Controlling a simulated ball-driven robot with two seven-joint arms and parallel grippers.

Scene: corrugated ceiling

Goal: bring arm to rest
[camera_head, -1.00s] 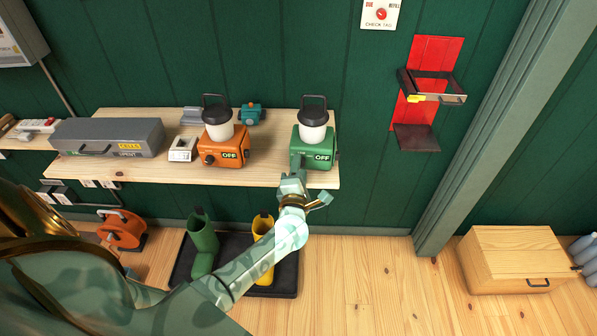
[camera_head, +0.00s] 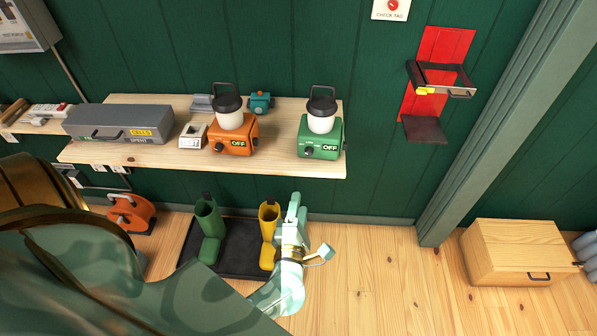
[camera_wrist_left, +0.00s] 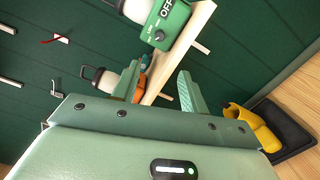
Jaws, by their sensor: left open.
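My left gripper (camera_head: 297,208) is below the front edge of the shelf, beside the yellow boot, with nothing held. In the left wrist view its two green fingers (camera_wrist_left: 157,90) stand apart with a clear gap. A green lantern (camera_head: 320,137) with a white globe and an "OFF" label stands on the shelf's right end, apart from the gripper; it also shows at the top of the left wrist view (camera_wrist_left: 165,25). An orange lantern (camera_head: 233,134), also labelled "OFF", stands to its left. My right gripper is not in view.
The wooden shelf (camera_head: 180,157) also carries a grey case (camera_head: 118,123). Green (camera_head: 206,226) and yellow (camera_head: 268,222) boots stand on a black tray (camera_head: 232,262) below. A red wall bracket (camera_head: 438,80) and a wooden box (camera_head: 515,250) are at right. Floor between is clear.

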